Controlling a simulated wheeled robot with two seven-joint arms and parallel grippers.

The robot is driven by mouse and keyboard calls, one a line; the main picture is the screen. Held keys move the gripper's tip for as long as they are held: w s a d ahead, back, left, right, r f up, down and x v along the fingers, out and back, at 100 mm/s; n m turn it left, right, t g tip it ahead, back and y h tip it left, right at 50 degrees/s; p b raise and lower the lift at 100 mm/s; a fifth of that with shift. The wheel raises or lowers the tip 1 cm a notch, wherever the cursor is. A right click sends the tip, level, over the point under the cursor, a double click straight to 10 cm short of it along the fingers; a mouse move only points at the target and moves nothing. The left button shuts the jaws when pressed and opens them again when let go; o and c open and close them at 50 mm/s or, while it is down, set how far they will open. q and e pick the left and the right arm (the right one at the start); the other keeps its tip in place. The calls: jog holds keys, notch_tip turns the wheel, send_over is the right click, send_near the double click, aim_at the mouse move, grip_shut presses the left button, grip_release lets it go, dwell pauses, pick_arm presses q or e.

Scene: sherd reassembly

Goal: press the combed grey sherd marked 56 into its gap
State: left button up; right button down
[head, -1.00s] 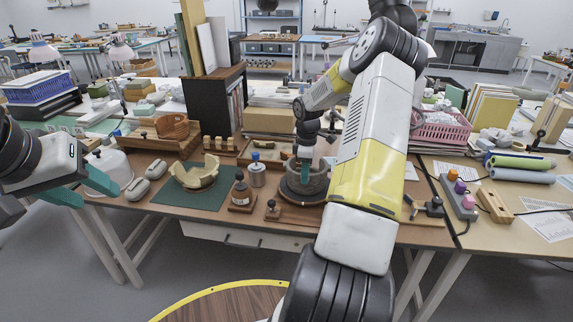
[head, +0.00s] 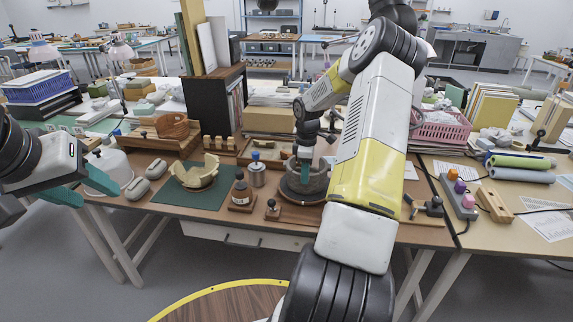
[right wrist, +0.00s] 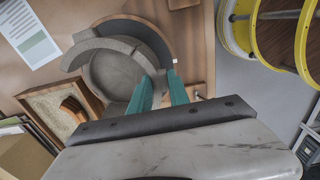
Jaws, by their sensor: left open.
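The grey vessel (head: 313,182) stands on a dark round turntable (head: 290,195) at the middle of the bench, partly behind my right arm. In the right wrist view I look down into the round grey vessel (right wrist: 112,75); its wall is broader at the upper left. My right gripper (head: 304,160) points down at the vessel's rim. Its teal fingers (right wrist: 160,78) stand on either side of a narrow grey piece at the wall, taken as the combed grey sherd (right wrist: 159,82). Its marking and seating are hidden. My left gripper (head: 80,185) is open and empty at the left.
A cream broken bowl (head: 196,175) sits on a green mat (head: 210,198) left of the vessel. A dark bottle on a block (head: 241,192), a small metal jar (head: 257,175) and a small wooden stand (head: 272,208) are close by. A wooden tray (right wrist: 55,110) lies beside the turntable.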

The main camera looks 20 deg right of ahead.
jog(key=c, duration=1.1)
grip_release()
jog(key=shift+c, duration=0.2)
jog(key=shift+r, duration=3.9)
